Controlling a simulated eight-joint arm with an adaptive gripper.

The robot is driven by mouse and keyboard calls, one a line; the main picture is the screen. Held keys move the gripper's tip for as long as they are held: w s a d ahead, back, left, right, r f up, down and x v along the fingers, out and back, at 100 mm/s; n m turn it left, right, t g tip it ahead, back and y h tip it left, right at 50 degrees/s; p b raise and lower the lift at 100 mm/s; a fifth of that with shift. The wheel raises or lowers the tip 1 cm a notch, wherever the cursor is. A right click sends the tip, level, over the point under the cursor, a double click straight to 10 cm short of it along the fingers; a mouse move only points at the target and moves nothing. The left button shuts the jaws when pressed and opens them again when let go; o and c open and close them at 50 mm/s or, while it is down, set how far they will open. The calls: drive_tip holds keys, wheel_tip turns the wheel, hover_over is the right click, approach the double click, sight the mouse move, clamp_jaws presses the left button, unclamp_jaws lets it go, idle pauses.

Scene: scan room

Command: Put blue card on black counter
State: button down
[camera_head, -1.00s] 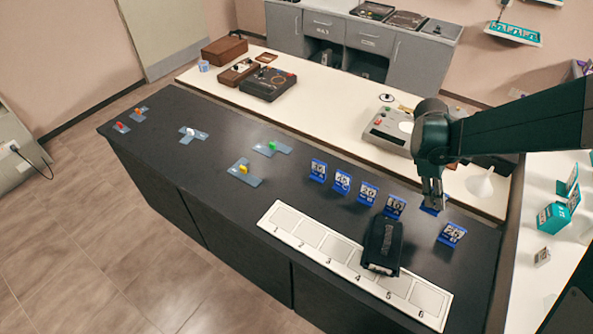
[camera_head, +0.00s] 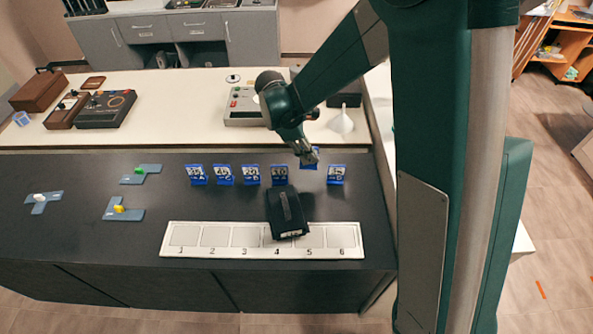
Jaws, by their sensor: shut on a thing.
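My gripper (camera_head: 307,157) is shut on a blue card (camera_head: 312,163), which is mostly hidden behind the fingers. The held card shows a little above and behind a row of blue numbered cards on the black counter (camera_head: 80,225). In that row, cards stand upright to the left of my gripper, the closest being one blue card (camera_head: 279,175). Another blue card (camera_head: 336,175) stands to its right. I cannot tell how far the held card is above the counter.
A white strip with numbered squares (camera_head: 175,252) lies along the counter's front. A black device (camera_head: 287,212) rests across it. Grey pieces with coloured knobs (camera_head: 124,212) lie to the left. A white funnel (camera_head: 341,122) stands on the white counter (camera_head: 190,120) behind.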

drive_tip(key=shift+f, duration=2.6)
drive_tip(key=shift+b, duration=0.3)
drive_tip(key=shift+f, duration=1.85)
drive_tip(key=shift+f+b, duration=0.2)
drive_tip(key=shift+b, duration=0.2)
drive_tip(key=c, duration=2.6)
unclamp_jaws()
drive_tip(key=shift+o, duration=0.2)
drive_tip(key=shift+r, duration=0.15)
drive_tip(key=p+v, duration=0.1)
drive_tip(key=v, duration=1.1)
drive_tip(key=shift+p, duration=0.4)
